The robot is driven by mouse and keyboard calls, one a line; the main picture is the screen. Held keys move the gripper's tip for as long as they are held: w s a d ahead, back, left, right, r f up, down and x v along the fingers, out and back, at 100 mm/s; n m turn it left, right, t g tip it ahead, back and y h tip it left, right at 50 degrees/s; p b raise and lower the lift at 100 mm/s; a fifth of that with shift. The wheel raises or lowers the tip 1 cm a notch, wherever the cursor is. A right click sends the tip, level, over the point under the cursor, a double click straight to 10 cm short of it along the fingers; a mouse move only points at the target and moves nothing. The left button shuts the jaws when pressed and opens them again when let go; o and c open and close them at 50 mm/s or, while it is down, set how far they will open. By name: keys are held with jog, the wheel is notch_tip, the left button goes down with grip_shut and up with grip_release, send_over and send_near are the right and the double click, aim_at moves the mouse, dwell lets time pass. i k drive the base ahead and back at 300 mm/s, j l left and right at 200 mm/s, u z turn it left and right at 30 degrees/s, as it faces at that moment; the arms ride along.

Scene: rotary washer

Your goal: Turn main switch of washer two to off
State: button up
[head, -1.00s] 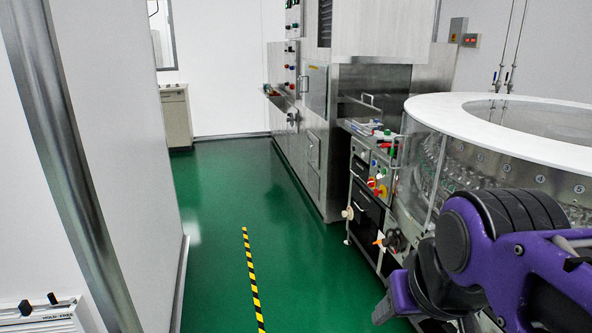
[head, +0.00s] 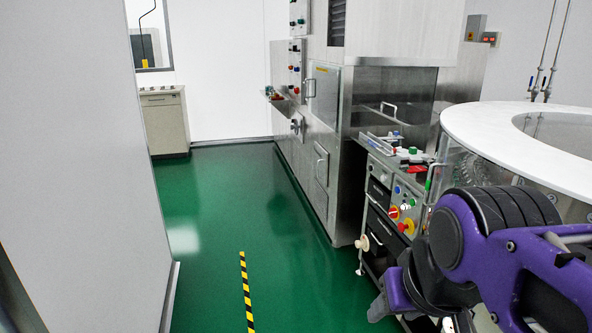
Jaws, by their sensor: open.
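The rotary washer's control panel (head: 408,197) faces me at the right of centre, beside the round white-topped drum (head: 470,118). No label for washer two is readable. My purple and black arm fills the lower right, in front of the washer. My gripper (head: 408,312) is partly seen at the bottom edge, open and apart from the panel, below the switches.
A cream round knob (head: 362,242) juts from the washer's front. A tall steel cabinet (head: 320,130) stands behind the panel. The green floor (head: 215,230) is clear, with a yellow-black stripe (head: 245,290). A white wall (head: 80,160) bounds the left; a small cabinet (head: 165,122) stands at the back.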

aim_at(393, 213)
jog(key=i, duration=1.15)
jog(key=i+j+z, duration=0.1)
jog(key=i+z, duration=0.2)
jog(key=i, duration=0.2)
jog(key=i+j+z, duration=0.3)
jog(key=i, duration=0.2)
jog(key=l, duration=0.1)
